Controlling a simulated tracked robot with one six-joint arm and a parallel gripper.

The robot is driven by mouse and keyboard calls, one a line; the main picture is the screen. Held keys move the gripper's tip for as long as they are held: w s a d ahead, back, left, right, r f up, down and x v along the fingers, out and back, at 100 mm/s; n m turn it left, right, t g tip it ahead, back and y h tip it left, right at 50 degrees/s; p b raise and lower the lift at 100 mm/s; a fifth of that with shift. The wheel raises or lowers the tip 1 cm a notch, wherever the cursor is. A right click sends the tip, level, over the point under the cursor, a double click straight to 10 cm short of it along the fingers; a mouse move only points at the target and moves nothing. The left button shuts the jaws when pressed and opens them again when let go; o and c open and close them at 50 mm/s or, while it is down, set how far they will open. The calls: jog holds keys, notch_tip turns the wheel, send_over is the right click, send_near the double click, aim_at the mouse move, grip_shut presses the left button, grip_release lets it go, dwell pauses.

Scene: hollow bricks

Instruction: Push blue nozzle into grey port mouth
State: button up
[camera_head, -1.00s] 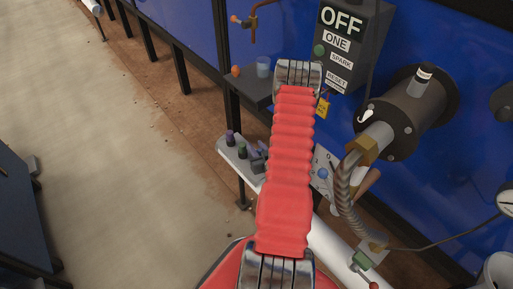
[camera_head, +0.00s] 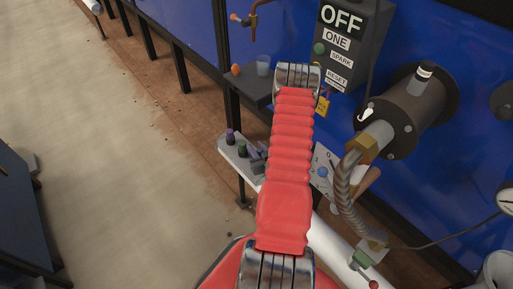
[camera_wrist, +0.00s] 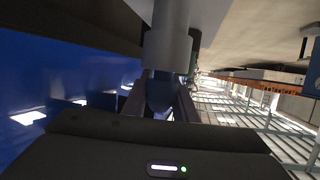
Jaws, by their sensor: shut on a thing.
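In the wrist view my gripper (camera_wrist: 161,90) is shut on the blue nozzle (camera_wrist: 160,104), which shows as a dark blue piece between the two fingers. A grey cylinder (camera_wrist: 170,48), which looks like the port, lies straight beyond the nozzle and in line with it. The nozzle's far end meets or overlaps the cylinder's near rim in this view. I cannot tell whether it is inside the mouth or how deep. In the head view my red arm hides the gripper and nozzle, and I cannot make out the port there.
In the head view a grey switch box (camera_head: 343,45) and a dark round fitting (camera_head: 400,115) with a braided hose (camera_head: 345,190) stand on the blue wall. A small shelf (camera_head: 240,155) holds several bottles.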

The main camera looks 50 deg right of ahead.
jog(key=shift+f, duration=0.45)
jog(key=o, duration=1.1)
jog(key=shift+s, duration=0.1)
